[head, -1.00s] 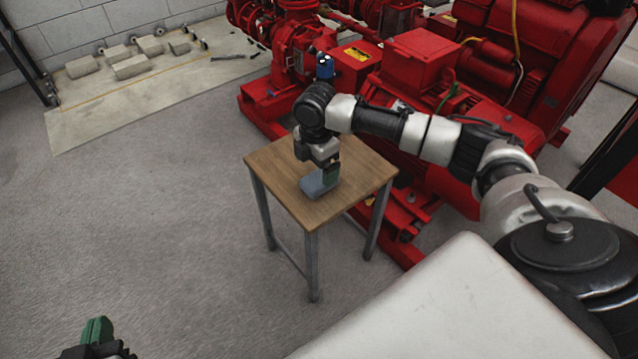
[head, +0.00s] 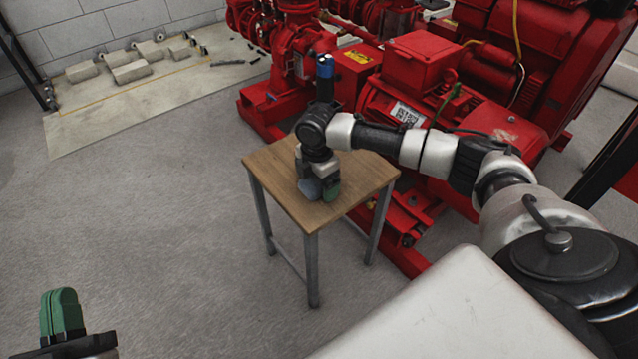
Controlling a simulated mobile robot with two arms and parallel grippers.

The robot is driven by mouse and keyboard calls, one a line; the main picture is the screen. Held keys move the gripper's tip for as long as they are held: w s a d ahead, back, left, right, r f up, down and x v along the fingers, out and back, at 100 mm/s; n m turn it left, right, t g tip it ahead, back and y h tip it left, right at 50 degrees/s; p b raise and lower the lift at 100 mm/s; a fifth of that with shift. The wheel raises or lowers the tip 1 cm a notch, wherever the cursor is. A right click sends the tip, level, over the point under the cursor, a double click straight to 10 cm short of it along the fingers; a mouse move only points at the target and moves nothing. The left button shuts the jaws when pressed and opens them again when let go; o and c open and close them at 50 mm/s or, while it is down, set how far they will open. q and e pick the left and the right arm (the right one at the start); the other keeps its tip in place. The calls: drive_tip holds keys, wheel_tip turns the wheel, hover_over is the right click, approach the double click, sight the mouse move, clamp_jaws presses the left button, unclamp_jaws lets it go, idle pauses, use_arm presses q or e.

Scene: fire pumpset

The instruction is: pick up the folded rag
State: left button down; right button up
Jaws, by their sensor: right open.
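The folded rag (head: 309,188) is a small blue-grey patch on top of a small wooden table (head: 290,205). It is partly hidden behind and under my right gripper (head: 320,191). The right gripper points down at the tabletop with its jaws open, and a green fingertip shows just right of the rag. I cannot tell whether the fingers touch the rag. My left gripper (head: 62,315) is at the lower left, far from the table, with green finger pads close together. Whether its jaws are open or shut is not clear.
A large red pump set (head: 420,75) stands right behind the table, close to my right arm. Concrete blocks (head: 131,71) lie on a pale slab at the back left. The grey floor left of the table is clear.

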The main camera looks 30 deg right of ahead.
drive_tip(key=shift+c, duration=0.2)
drive_tip(key=c, duration=1)
drive_tip(key=shift+o, duration=0.2)
drive_tip(key=shift+r, duration=0.1)
drive_tip(key=shift+r, duration=0.35)
drive_tip(key=r+p, duration=0.1)
drive_tip(key=r, duration=0.1)
drive_tip(key=d+r+p, duration=0.1)
drive_tip(key=r, duration=0.1)
drive_tip(key=shift+r+p, duration=0.1)
drive_tip(key=shift+p, duration=0.25)
use_arm(q)
drive_tip(key=s+a+f+g+y+p, duration=0.1)
drive_tip(key=s+a+f+g+y, duration=0.1)
drive_tip(key=f+g, duration=0.5)
drive_tip(key=s+a+f+g+y+p, duration=0.2)
drive_tip(key=s+f+g, duration=0.3)
drive_tip(key=f+g, duration=0.2)
drive_tip(key=shift+a+f+n+y, duration=0.15)
drive_tip(key=shift+a+n+y, duration=0.15)
use_arm(e)
drive_tip(key=s+d+r, duration=0.2)
drive_tip(key=d+r, duration=0.4)
drive_tip(key=d, duration=0.4)
drive_tip(key=shift+s+d, duration=0.2)
